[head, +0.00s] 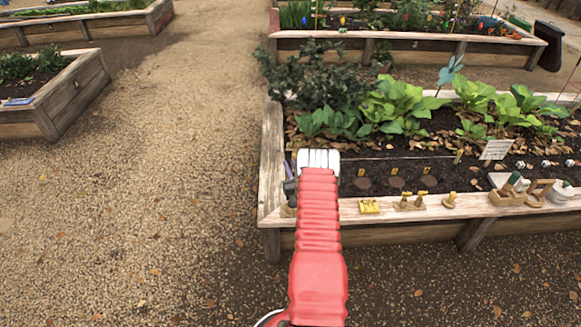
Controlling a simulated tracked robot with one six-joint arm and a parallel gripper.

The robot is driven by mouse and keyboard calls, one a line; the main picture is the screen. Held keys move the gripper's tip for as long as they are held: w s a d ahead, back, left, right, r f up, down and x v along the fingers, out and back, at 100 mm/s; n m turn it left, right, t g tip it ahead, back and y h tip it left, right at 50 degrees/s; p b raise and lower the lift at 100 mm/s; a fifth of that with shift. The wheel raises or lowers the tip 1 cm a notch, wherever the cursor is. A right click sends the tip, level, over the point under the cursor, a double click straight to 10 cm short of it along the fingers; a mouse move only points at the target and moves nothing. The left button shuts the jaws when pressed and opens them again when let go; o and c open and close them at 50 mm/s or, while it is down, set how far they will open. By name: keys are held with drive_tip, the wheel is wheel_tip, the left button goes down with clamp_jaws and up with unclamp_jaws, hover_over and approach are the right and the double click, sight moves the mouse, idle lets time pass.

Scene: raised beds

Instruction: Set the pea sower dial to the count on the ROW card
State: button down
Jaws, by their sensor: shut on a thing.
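My gripper (318,160) shows from behind as a white ridged end on my red arm, over the near left corner of the planted bed. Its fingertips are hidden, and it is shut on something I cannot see. A dark grey object (290,187) shows in part just left of my arm at the bed's edge; I cannot tell whether it is the pea sower. No dial face or number is visible. A white card (497,149) with small dark lines of writing stands in the soil at the right; its text is too small to read.
The bed's front board (350,213) holds a yellow block (369,206), small wooden pieces with yellow tops (410,201), a wooden holder (520,191) and a white container (563,193). Leafy plants (400,100) grow behind. The gravel path (170,150) at left is clear.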

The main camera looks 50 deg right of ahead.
drive_tip(key=shift+m+g+h, duration=0.4)
drive_tip(key=shift+h, duration=0.1)
drive_tip(key=shift+s+d+m+g+h, duration=0.25)
drive_tip(key=shift+s+m+g+h, duration=0.65)
drive_tip(key=shift+m+g, duration=1.7)
drive_tip(key=shift+s+d+m+g+h, duration=0.3)
drive_tip(key=shift+m+g+h, duration=1.2)
drive_tip(key=shift+g, duration=1.9)
drive_tip(key=shift+s+d+m+g+h, duration=0.2)
drive_tip(key=shift+s+m+g+h, duration=0.6)
drive_tip(key=shift+m+g, duration=1.85)
drive_tip(key=shift+g, duration=0.65)
drive_tip(key=c, duration=1.6)
unclamp_jaws()
drive_tip(key=v, duration=1.3)
drive_tip(key=shift+w+a+f, duration=0.1)
drive_tip(key=shift+a, duration=0.3)
